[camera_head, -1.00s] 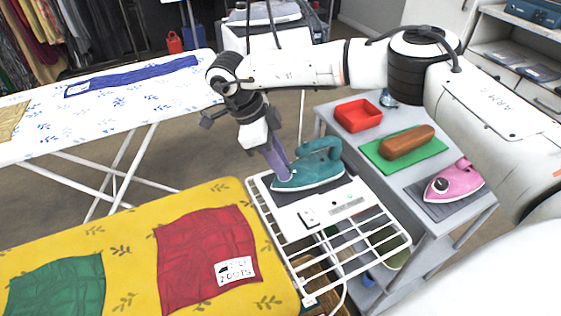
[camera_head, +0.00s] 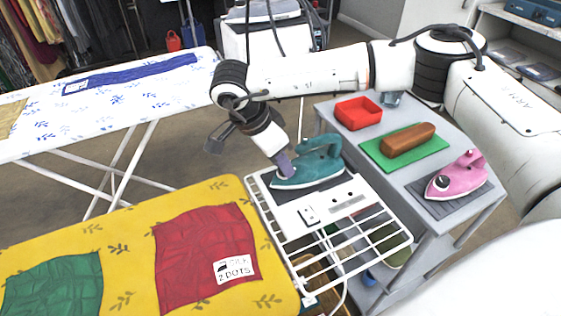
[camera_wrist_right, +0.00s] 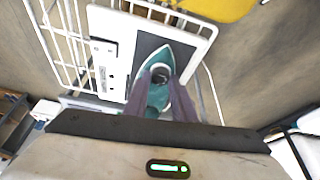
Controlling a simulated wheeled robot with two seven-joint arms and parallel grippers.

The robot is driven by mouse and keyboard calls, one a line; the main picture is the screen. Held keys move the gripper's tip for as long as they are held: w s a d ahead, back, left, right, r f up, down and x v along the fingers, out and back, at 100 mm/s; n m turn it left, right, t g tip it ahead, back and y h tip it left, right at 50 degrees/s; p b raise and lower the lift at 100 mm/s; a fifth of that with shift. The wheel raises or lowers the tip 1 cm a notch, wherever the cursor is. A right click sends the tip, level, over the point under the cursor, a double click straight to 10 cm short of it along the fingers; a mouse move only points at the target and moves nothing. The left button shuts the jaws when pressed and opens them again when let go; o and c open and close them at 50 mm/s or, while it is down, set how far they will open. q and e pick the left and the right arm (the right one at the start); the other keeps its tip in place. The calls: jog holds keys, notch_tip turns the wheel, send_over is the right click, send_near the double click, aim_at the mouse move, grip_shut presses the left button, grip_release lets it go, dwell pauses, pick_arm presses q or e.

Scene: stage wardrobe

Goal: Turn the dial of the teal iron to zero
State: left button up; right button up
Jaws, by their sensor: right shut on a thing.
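The teal iron (camera_head: 312,170) lies flat on the dark pad of a white rest plate (camera_head: 322,208) at the end of the yellow ironing board. My right gripper (camera_head: 283,168) reaches down onto the iron from above, toward its front. In the right wrist view, its two purple fingers (camera_wrist_right: 164,84) close on either side of the round dark dial (camera_wrist_right: 160,73) on top of the teal iron (camera_wrist_right: 166,58). The fingers hide the dial in the head view, and its setting cannot be read. My left gripper is not in view.
A white wire rack (camera_head: 345,250) surrounds the plate. The yellow board (camera_head: 130,230) carries red and green cloths. A grey cart (camera_head: 440,215) at right holds a red tray (camera_head: 358,114), a brown loaf-shaped object on a green mat (camera_head: 408,140), and a pink iron (camera_head: 457,178).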

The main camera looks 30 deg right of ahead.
jog(key=shift+n, duration=0.4)
jog(key=o, duration=1.1)
jog(key=shift+c, duration=0.2)
jog(key=b+v, duration=0.1)
jog(key=v, duration=0.9)
jog(key=shift+s+r, duration=0.2)
